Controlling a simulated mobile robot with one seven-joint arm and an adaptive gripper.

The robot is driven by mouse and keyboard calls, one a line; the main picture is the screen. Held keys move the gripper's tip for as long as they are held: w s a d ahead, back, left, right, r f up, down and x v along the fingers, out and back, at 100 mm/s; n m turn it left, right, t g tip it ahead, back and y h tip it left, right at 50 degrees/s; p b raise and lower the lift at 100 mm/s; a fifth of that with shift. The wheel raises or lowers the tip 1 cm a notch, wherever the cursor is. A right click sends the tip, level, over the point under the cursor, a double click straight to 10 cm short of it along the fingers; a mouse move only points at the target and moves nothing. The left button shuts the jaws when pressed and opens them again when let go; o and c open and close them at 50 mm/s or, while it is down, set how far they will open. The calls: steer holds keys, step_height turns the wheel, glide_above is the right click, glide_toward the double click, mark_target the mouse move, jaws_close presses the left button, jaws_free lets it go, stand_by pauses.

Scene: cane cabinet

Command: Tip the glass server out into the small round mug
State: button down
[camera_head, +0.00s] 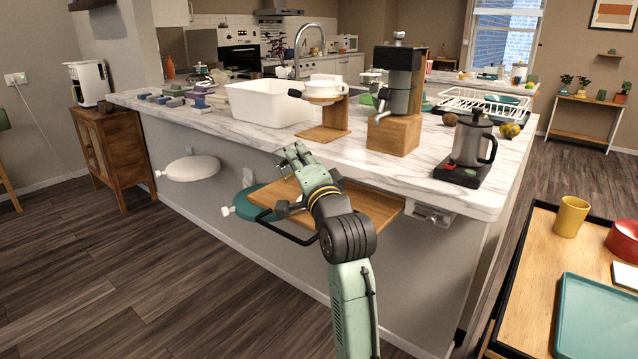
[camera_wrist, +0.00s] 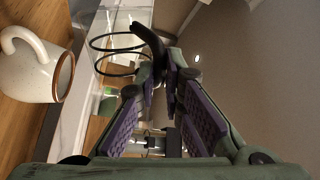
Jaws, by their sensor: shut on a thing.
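The small round mug (camera_wrist: 32,72) is cream and speckled with a brown rim. My gripper (camera_wrist: 168,74) is shut on the dark handle of the glass server (camera_wrist: 117,45). Only the server's handle and thin curved outlines show, and it looks tilted against the upright mug. What is inside it cannot be told. In the head view my gripper (camera_head: 293,152) is by the counter's front edge, above the pull-out board (camera_head: 372,207), and the server is not distinct.
The marble counter (camera_head: 250,124) holds a white basin (camera_head: 270,102), a wooden dripper stand (camera_head: 324,132), a grinder (camera_head: 396,105) and a kettle (camera_head: 473,140) on its base. A cart (camera_head: 510,290) with a yellow cup (camera_head: 571,216) stands at the right.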

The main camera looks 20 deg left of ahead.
steer(key=n, duration=0.1)
steer(key=a+n, duration=0.1)
steer(key=n, duration=0.1)
steer(key=s+f+n, duration=0.1)
steer(key=n, duration=0.1)
steer(key=shift+a+g, duration=0.3)
steer(key=shift+a, duration=0.05)
steer(key=s+a+f+n+g+b, duration=0.1)
steer(key=s+a+f+n+b, duration=0.3)
steer(key=f+n, duration=0.4)
steer(key=shift+s+a+n+b, duration=0.3)
steer(key=shift+a+n+b, duration=0.5)
steer(key=shift+n+b, duration=0.15)
